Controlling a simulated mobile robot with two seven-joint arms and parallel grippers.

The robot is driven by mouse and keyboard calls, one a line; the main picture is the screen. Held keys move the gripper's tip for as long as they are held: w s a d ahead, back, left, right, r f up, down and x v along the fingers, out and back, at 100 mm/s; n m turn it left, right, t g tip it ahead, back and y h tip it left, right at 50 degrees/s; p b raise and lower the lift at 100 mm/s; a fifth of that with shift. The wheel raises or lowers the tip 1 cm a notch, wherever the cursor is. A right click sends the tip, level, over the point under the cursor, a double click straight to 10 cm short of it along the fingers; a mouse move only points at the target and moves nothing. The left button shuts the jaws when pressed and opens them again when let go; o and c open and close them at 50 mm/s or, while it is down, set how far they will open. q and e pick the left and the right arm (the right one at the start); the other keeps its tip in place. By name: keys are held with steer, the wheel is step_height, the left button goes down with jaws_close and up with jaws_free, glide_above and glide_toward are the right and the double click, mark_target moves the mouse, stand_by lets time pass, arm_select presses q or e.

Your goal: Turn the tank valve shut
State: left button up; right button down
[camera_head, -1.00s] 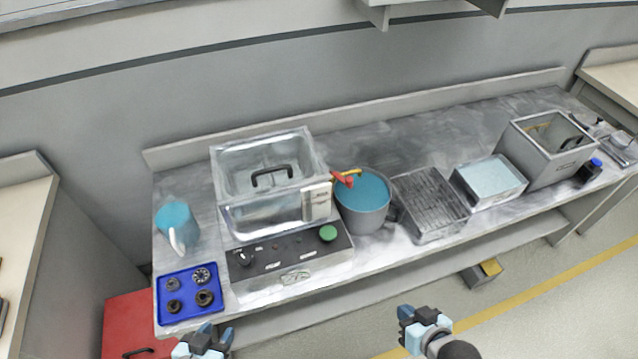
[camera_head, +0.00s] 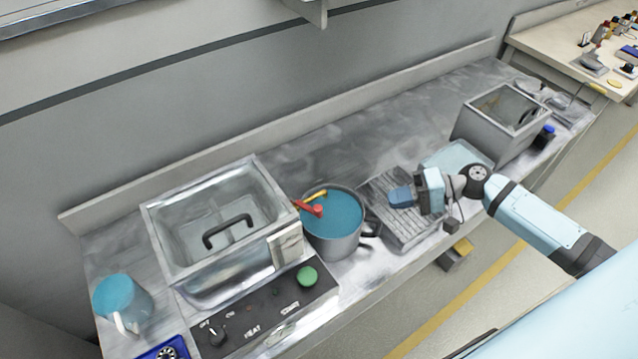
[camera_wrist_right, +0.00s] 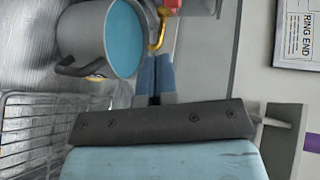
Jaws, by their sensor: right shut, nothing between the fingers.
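The steel tank (camera_head: 222,285) with a black-handled lid stands on the left part of the bench. Its valve has a red lever (camera_head: 309,207) and a yellow spout (camera_head: 317,194) at the tank's right side, over a grey pot (camera_head: 335,247) of blue liquid. In the right wrist view the red lever (camera_wrist_right: 173,4) is cut by the top edge, and the yellow spout (camera_wrist_right: 158,32) hangs just beyond my fingertips. My right gripper (camera_head: 394,195) is shut and empty, right of the pot and above the draining tray. My left gripper is out of view.
The draining tray (camera_head: 405,237) lies right of the pot, with a box-shaped grey bin (camera_head: 478,138) farther right. The control panel (camera_head: 255,320) with a green button lies before the tank. A blue mug (camera_head: 122,298) stands at left. The bench behind the pot is clear.

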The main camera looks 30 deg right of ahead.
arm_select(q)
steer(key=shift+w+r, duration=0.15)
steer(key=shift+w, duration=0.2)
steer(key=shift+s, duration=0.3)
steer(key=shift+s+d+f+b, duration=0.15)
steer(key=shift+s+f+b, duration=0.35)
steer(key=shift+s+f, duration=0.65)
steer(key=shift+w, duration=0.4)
arm_select(e)
glide_toward(306, 205)
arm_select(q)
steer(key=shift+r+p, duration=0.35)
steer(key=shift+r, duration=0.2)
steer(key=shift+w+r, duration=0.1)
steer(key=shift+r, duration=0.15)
arm_select(e)
steer(key=a, duration=0.2)
steer(key=a+f, duration=0.1)
steer(key=shift+s+a, duration=0.35)
steer(key=shift+a, duration=0.05)
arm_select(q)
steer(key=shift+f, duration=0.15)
